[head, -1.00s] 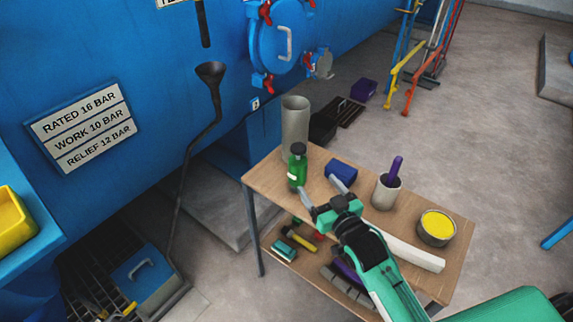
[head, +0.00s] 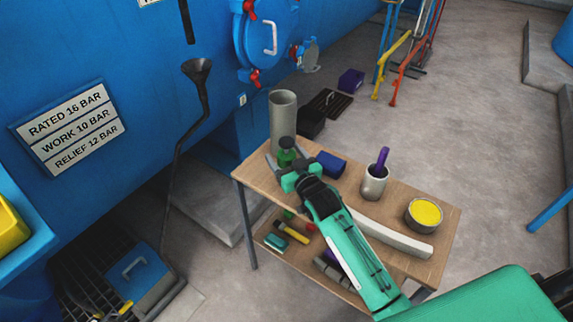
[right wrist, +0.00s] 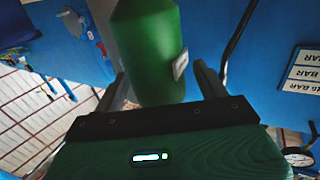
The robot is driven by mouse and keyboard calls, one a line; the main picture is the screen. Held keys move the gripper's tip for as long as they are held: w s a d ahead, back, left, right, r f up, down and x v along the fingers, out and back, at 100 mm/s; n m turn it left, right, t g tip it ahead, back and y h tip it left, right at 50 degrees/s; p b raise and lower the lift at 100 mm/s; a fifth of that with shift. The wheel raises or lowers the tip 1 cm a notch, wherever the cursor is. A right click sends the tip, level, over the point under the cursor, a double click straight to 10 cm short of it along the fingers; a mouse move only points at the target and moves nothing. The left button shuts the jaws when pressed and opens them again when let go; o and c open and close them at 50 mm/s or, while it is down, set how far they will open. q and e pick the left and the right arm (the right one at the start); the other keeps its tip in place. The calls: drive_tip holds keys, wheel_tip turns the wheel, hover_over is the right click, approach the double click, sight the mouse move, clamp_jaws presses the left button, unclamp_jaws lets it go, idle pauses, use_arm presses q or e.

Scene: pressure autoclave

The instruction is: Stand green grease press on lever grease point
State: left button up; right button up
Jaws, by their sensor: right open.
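In the right wrist view the green press (right wrist: 150,50) fills the space ahead of the palm, between the two spread fingers (right wrist: 163,85). A gap shows on the finger sides, so it is not gripped. The gripper hides the lower part of the press in the head view. I cannot make out the lever grease point. My left gripper is not in view.
On the table (head: 405,265) are a grey cylinder (head: 283,120), a blue block (head: 331,164), a cup (head: 374,184) with a purple handle, a yellow-filled tin (head: 424,214) and a pale bar (head: 395,236). A black funnel pipe (head: 198,72) stands left, before the blue vessel wall.

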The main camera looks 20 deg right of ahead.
drive_tip(key=shift+w+a, duration=0.15)
drive_tip(key=shift+w, duration=0.55)
drive_tip(key=c, duration=1.2)
drive_tip(key=shift+r, duration=0.1)
drive_tip(key=shift+c, duration=1)
drive_tip(key=shift+r, duration=0.1)
